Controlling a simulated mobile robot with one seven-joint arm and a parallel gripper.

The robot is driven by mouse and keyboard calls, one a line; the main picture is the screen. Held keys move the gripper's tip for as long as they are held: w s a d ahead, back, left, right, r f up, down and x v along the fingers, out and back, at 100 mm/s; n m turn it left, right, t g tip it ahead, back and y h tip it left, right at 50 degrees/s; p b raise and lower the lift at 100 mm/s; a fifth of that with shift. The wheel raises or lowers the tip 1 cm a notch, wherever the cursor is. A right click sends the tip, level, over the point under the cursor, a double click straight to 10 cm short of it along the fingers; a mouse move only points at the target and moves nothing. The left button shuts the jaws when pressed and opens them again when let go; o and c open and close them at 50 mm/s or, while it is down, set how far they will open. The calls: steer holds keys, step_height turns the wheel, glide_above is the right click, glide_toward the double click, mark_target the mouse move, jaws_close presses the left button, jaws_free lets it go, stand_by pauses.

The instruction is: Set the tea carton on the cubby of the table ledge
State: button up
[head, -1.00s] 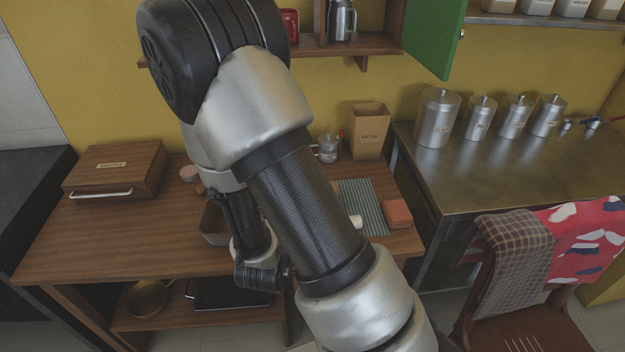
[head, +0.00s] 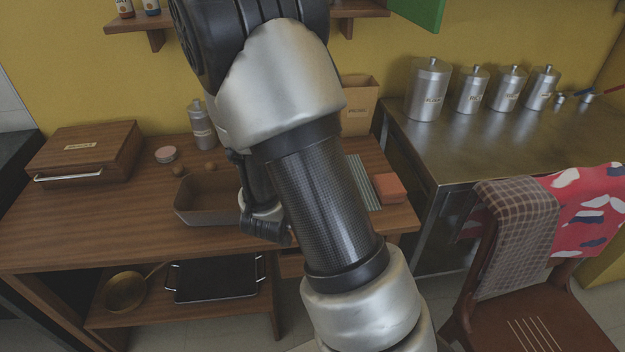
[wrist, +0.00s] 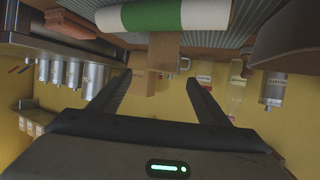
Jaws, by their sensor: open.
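A tan labelled carton (head: 357,105) stands upright at the table's back edge, partly behind my arm; its label is too small to read. In the upside-down wrist view a labelled tan carton (wrist: 145,84) shows between my fingers, and a plain tan block shape (wrist: 165,52) is nearer. I cannot tell which is the tea carton. My gripper (wrist: 157,78) is open, with nothing between its fingers. In the head view its fingers are hidden by my arm. The wooden table (head: 100,225) has a lower shelf (head: 200,312); I cannot make out a cubby for certain.
A green and white cylinder (wrist: 165,15) lies close on the striped mat (wrist: 230,40). On the table are a wooden case (head: 85,152), a tray (head: 205,205), a grey bottle (head: 201,128) and a red block (head: 389,188). Canisters (head: 428,90) and a chair (head: 540,280) are right.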

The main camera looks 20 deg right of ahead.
steer(key=b+x, duration=0.1)
steer(key=x, duration=0.6)
steer(key=shift+w+d+f+b, duration=0.1)
steer(key=shift+w+f+b, duration=0.05)
steer(key=shift+w+b, duration=0.25)
steer(key=c, duration=1.2)
